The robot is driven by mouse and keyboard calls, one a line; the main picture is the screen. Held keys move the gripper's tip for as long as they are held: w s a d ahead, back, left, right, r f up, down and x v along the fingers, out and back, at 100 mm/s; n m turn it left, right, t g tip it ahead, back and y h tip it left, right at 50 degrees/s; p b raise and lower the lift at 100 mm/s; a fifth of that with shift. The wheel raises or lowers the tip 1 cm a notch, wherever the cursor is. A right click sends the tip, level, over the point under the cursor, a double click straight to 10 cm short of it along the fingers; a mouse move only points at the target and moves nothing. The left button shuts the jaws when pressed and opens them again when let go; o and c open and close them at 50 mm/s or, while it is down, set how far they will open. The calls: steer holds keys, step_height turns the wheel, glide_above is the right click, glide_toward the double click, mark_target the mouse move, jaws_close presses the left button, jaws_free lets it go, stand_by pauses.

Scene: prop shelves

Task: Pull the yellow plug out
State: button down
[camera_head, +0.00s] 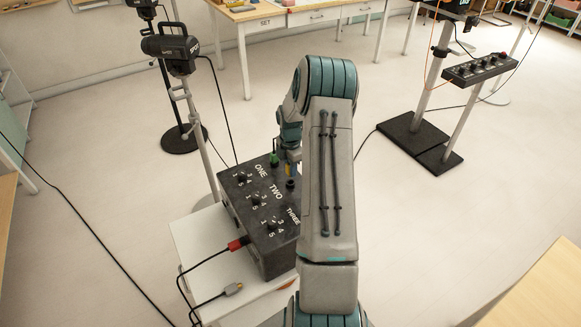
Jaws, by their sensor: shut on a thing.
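A dark box (262,240) with white labels ONE, TWO and THREE and several numbered dials stands on a white stand. My gripper (292,170) points down over the box's far right edge, close to the label TWO. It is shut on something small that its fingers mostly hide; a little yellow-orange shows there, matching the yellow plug. A dark round socket (291,185) lies just below the fingertips. I cannot tell whether the plug still touches it. A green plug (274,159) stands upright in the box beside ONE, just left of my gripper.
A red plug (238,243) sits in the box's near side. A loose grey plug (233,289) lies on the white stand (195,238). A lamp stand (180,50) rises at the left. My arm hides the box's right side.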

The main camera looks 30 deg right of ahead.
steer(key=shift+r, duration=0.1)
steer(key=shift+r+p, duration=1.1)
steer(key=shift+r, duration=0.85)
steer(key=shift+a, duration=0.1)
